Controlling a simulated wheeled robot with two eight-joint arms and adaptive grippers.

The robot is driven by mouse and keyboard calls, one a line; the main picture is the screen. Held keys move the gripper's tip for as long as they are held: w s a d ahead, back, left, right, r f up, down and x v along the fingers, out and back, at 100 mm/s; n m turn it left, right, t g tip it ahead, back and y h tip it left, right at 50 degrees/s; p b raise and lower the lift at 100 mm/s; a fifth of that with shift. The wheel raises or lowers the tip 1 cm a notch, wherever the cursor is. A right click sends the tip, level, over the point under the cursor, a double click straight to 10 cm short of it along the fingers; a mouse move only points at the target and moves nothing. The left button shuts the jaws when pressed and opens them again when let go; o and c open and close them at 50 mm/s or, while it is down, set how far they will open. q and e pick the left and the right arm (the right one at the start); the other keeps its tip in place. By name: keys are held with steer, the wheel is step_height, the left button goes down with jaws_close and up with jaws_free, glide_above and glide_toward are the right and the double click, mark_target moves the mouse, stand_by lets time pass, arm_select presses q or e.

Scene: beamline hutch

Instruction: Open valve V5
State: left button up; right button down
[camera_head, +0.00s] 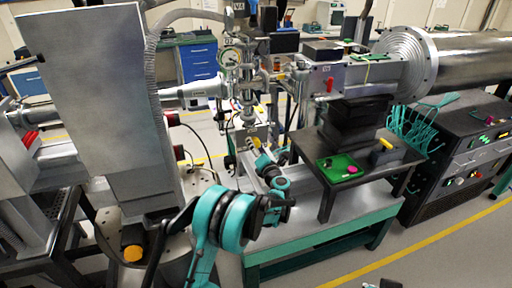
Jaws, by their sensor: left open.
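My left arm rises from the bottom centre, and my left gripper (264,158) is open, in front of the lower part of the vertical pipe stack. Its fingertips are small and partly hidden against the clutter; I see nothing held in it. A steel valve stack (247,85) with a round gauge (229,57) stands above it, with a tag reading V4 (239,8) at its top. To the right, a metal box on the beam pipe has a red handle (330,84) and a small tag (326,68). I cannot surely read which part is V5.
A large grey panel (95,100) stands close on the left. A black stand (350,140) with a green tray (338,167) sits right of my gripper on the teal-framed table (315,240). A black instrument rack (465,150) is at far right.

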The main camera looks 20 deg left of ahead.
arm_select(q)
steer(key=v, duration=1.1)
steer(key=shift+s+d, duration=0.2)
steer(key=shift+r, duration=0.1)
steer(key=s+d+r+m+t+h, duration=0.1)
steer(key=d+r+m+t+h, duration=0.15)
steer(key=r+m, duration=0.3)
steer(key=d+r+m+t+h, duration=0.1)
steer(key=r+m+t+h, duration=0.2)
steer(key=r, duration=0.4)
steer(key=s+d+r+m+g+h, duration=0.35)
steer(key=s+m+h, duration=0.35)
steer(key=m, duration=0.5)
steer(key=s+a+f+m+g, duration=0.2)
steer(key=s+f, duration=0.4)
steer(key=s, duration=0.3)
steer(key=s+a+f+m+g+y, duration=0.1)
steer(key=s+a+f+m+g, duration=0.2)
steer(key=s+f+m, duration=0.3)
steer(key=s+a+f+m+g+y, duration=0.1)
steer(key=s+a+f+m+g, duration=0.2)
steer(key=s, duration=1.1)
step_height(320, 180, down, 3)
steer(key=shift+a+r+m+g, duration=0.1)
steer(key=shift+a+m+g, duration=0.1)
steer(key=shift+m+g, duration=0.75)
